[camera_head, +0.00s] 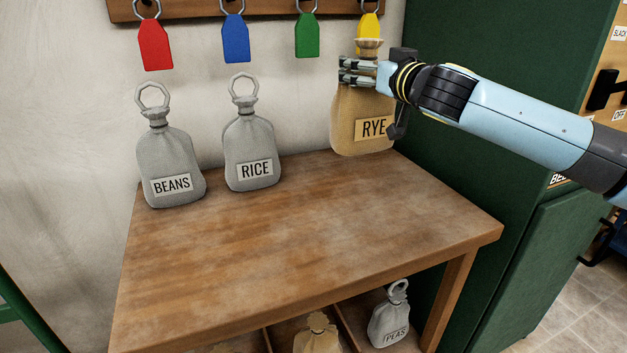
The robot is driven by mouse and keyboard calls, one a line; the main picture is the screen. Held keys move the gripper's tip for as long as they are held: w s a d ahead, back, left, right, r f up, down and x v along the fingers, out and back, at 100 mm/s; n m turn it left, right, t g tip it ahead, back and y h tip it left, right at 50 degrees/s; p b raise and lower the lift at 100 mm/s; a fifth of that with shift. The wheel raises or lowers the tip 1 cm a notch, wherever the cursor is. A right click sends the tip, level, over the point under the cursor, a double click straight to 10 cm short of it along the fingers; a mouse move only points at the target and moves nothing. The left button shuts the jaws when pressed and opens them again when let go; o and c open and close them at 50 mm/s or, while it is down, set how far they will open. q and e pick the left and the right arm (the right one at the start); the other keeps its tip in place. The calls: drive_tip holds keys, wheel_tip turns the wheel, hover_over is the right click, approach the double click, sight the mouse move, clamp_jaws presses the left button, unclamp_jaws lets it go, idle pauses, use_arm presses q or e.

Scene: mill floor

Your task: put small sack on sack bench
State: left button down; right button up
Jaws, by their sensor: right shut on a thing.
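A tan sack labelled RYE (352,115) hangs upright from my right gripper (347,70). The gripper is shut on the sack's upper part, just below its tied neck. The sack is over the back right of the wooden sack bench (300,235). Its bottom shows near the bench's back edge; I cannot tell whether it touches the top. My left gripper is not in view.
Grey sacks labelled BEANS (170,160) and RICE (250,140) stand at the bench's back left. Below are a grey PEAS sack (388,318) and a tan sack (317,338). Coloured tags hang above. A green cabinet (455,140) stands right. The bench's middle and front are clear.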

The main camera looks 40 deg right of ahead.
drive_tip(key=a+f+b, duration=0.3)
drive_tip(key=a+f, duration=0.7)
drive_tip(key=a, duration=0.1)
drive_tip(key=shift+s+a+f, duration=0.3)
drive_tip(key=shift+s, duration=0.15)
drive_tip(key=o, duration=1.5)
drive_tip(key=shift+f, duration=0.15)
drive_tip(key=shift+s, duration=0.1)
drive_tip(key=b+v, duration=0.1)
drive_tip(key=v, duration=1.1)
